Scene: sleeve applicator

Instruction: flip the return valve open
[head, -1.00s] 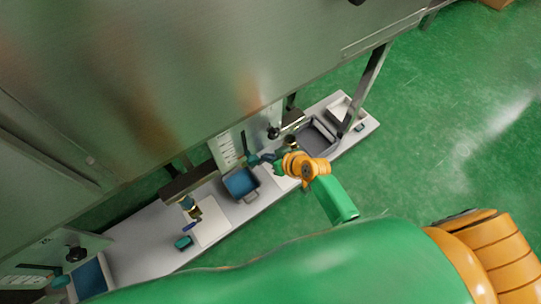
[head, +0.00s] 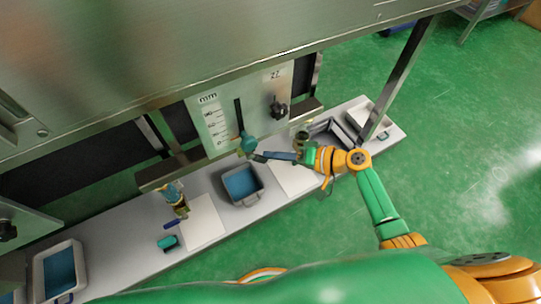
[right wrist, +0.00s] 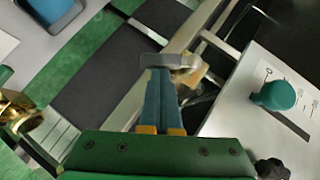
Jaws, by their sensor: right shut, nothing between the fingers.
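A brass valve-like fitting (head: 176,203) with a blue lever hangs over the left part of the bench in the head view. Another brass fitting (head: 303,138) is beside my right forearm, partly hidden; brass also shows at the left of the right wrist view (right wrist: 22,112). I cannot tell which is the return valve. My right gripper (head: 262,156) is shut and empty, its blue-grey fingers (right wrist: 160,75) pointing left under the scale panel, near a teal knob (head: 248,143). In the right wrist view the fingertips overlap a grey bar; contact is unclear. My left gripper is out of view.
The panel (head: 215,128) has a slot, scale and black knob (head: 278,108). Below are a blue-lined bin (head: 242,200), a dark grey tray (head: 345,148) and a teal block (head: 168,242) on the white bench (head: 120,255). A steel post (head: 395,85) stands right.

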